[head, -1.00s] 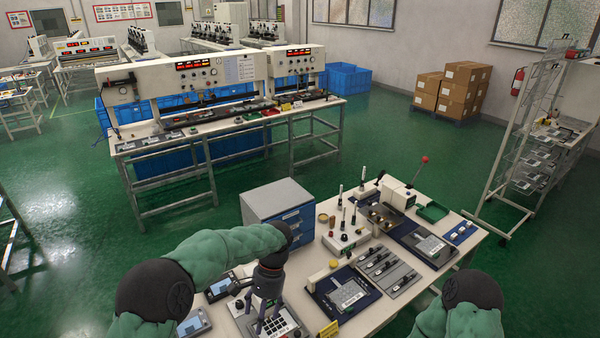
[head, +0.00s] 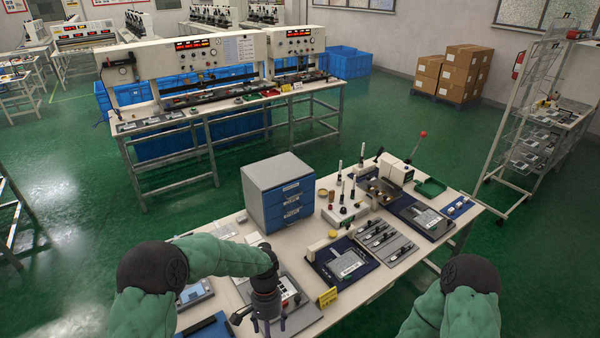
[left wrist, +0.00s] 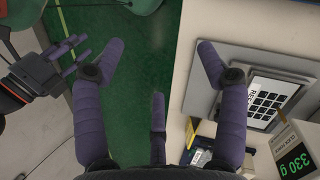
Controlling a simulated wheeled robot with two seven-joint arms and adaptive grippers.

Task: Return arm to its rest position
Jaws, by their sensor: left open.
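My left arm (head: 215,257) reaches in from the left of the head view and bends down over the near side of the white table. Its gripper (head: 268,326) points down at the bottom edge. In the left wrist view the gripper (left wrist: 157,50) is open and empty, with its purple fingers wide apart over green floor beside the table edge. A keypad sheet (left wrist: 265,102) lies on a grey plate to the right of the fingers. My right arm (head: 460,300) is at the lower right; its gripper (left wrist: 62,68) shows at the left of the wrist view, finger opening unclear.
The white table (head: 385,292) carries a blue-drawer cabinet (head: 278,193), a dark-blue fixture (head: 345,262), a grey slotted tray (head: 382,240) and a lever press (head: 397,170). A yellow sign (head: 328,297) and a weight display (left wrist: 294,158) stand near the plate.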

